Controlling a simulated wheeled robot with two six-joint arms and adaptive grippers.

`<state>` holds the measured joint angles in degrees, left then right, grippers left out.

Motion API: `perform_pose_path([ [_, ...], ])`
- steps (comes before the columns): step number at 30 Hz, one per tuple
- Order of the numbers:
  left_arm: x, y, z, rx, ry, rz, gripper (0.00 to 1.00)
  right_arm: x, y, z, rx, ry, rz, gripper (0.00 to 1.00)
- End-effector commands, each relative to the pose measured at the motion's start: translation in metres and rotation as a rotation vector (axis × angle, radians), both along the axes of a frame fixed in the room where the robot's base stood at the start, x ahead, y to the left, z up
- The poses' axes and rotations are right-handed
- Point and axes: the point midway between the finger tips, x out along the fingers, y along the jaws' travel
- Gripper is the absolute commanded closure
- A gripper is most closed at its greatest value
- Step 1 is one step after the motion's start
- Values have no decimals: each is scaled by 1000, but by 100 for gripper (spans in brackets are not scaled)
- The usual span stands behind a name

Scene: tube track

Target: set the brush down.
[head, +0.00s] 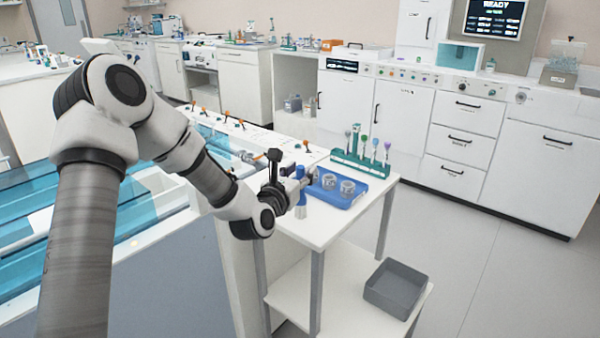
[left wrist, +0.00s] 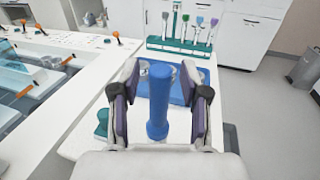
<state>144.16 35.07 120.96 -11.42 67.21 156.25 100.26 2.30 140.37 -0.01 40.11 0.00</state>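My left gripper (head: 296,187) is over the white side table (head: 318,230). In the left wrist view its two fingers (left wrist: 160,108) stand wide apart, with an upright blue cylinder (left wrist: 158,95) between them. Gaps show on both sides of the cylinder, so the fingers do not grip it. The cylinder flares at its lower end and also shows in the head view (head: 301,199); I cannot tell if it is the brush. A green rack (head: 362,166) at the table's back holds several upright brush-like tools with coloured ends. My right gripper is out of view.
A blue tray (head: 325,197) with two clear jars (head: 347,186) lies just beyond the gripper. A grey bin (head: 396,288) sits on the lower shelf. Orange-topped pegs (head: 241,122) and blue clear channels (head: 30,225) are to the left. Free tabletop lies at the front right.

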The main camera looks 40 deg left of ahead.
Motion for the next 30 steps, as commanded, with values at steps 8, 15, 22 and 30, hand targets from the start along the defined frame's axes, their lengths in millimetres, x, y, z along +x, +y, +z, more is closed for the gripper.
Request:
perform_pose_path([
  [8, -16, -2, 2, -5, 1, 1, 55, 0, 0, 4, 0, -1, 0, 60],
  [15, -77, -13, 3, -11, 0, 1, 55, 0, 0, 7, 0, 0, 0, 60],
  [22, -115, -21, 3, -1, 1, -1, 55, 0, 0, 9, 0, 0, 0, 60],
  [30, -124, -72, -114, 712, 438, -272, 55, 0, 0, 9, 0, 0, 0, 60],
])
